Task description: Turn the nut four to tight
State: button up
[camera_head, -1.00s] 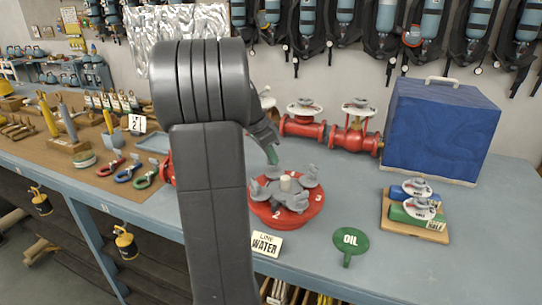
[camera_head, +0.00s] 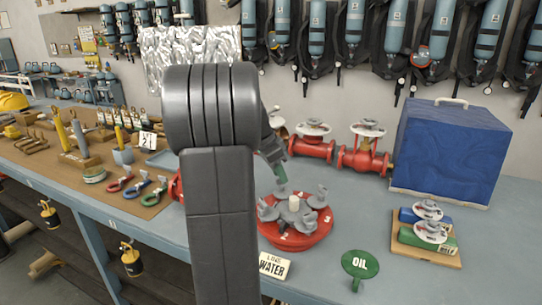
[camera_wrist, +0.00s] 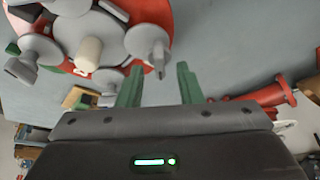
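A red round flange (camera_head: 299,238) with several grey wing nuts around a pale central stub (camera_head: 294,203) lies on the bench. It also shows at the top of the wrist view (camera_wrist: 155,12). Small white numbers mark its rim; I cannot read a four. My gripper (camera_head: 281,172) has green fingers and hangs just behind the flange in the head view, partly hidden by my arm. In the wrist view my gripper (camera_wrist: 158,86) is open, its two fingers apart with nothing between them. A grey wing nut (camera_wrist: 149,43) stands just beyond the fingertips, apart from them.
Red pipes with valve handwheels (camera_head: 362,160) stand behind the flange.

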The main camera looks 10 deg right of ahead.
jog(key=v, duration=1.2)
jog(key=shift+a+r, duration=0.2)
jog(key=shift+r, duration=0.05)
jog(key=shift+s, duration=0.1)
jog(key=x, duration=1.3)
jog(key=shift+d+f, duration=0.2)
jog(key=shift+f, duration=0.15)
